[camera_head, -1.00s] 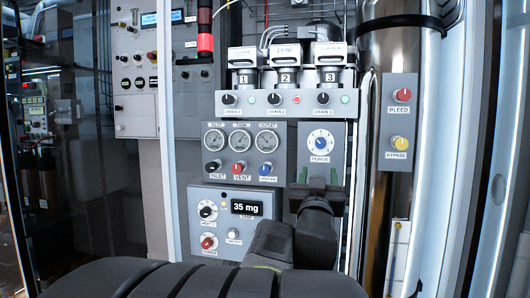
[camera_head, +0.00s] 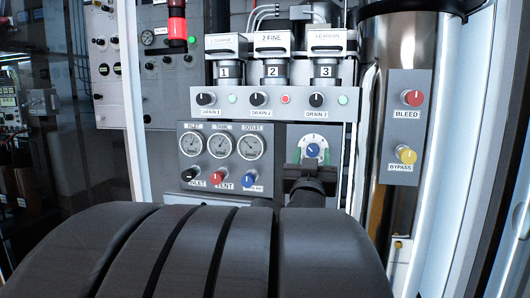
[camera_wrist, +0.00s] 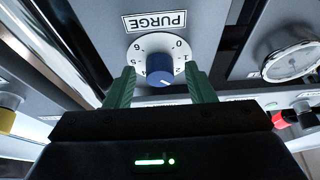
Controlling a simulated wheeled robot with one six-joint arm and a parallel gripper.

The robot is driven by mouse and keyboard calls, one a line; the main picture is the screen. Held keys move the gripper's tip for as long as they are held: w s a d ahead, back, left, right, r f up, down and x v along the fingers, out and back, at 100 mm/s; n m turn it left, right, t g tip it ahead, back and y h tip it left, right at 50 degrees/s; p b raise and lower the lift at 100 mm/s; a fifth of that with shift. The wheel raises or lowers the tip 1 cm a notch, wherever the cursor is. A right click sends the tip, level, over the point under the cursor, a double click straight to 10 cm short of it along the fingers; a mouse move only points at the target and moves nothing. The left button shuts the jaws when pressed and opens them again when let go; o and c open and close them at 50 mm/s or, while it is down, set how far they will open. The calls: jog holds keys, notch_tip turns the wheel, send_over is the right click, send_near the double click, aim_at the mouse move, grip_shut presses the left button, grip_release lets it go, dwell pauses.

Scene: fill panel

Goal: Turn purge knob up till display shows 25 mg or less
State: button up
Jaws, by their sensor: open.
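The purge knob is blue on a white numbered dial. In the wrist view the knob (camera_wrist: 160,68) appears upside down under its PURGE label (camera_wrist: 155,22), its white mark pointing to the lower edge of the dial. It also shows in the head view (camera_head: 313,150). My gripper (camera_wrist: 159,72) is open, its two green fingers on either side of the dial. I cannot tell whether they touch the knob. In the head view my gripper (camera_head: 311,172) is just below the knob. The mg display is hidden behind my arm.
Three gauges (camera_head: 220,146) and the INLET, red VENT (camera_head: 216,178) and blue knobs sit left of the purge panel. A row of drain knobs (camera_head: 260,99) is above. The red BLEED knob (camera_head: 412,97) and yellow BYPASS knob (camera_head: 405,155) are to the right.

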jog(key=c, duration=1)
jog(key=shift+o, duration=0.2)
jog(key=shift+m, duration=0.4)
jog(key=m+h, duration=0.1)
jog(key=m, duration=0.1)
jog(key=m+g+h+p, duration=0.1)
jog(key=m, duration=0.1)
jog(key=m+h, duration=0.1)
jog(key=m, duration=0.1)
jog(key=shift+a+r+g+p, duration=0.15)
jog(key=shift+a+g+p, duration=0.15)
jog(key=shift+g+p, duration=0.1)
jog(key=shift+w+a+m+g+h+p, duration=0.1)
jog(key=shift+m+g+h+p, duration=0.4)
jog(key=shift+m, duration=0.85)
jog(key=shift+m+g+h+p, duration=0.4)
jog(key=shift+m+h+p, duration=0.15)
jog(key=shift+m, duration=1.1)
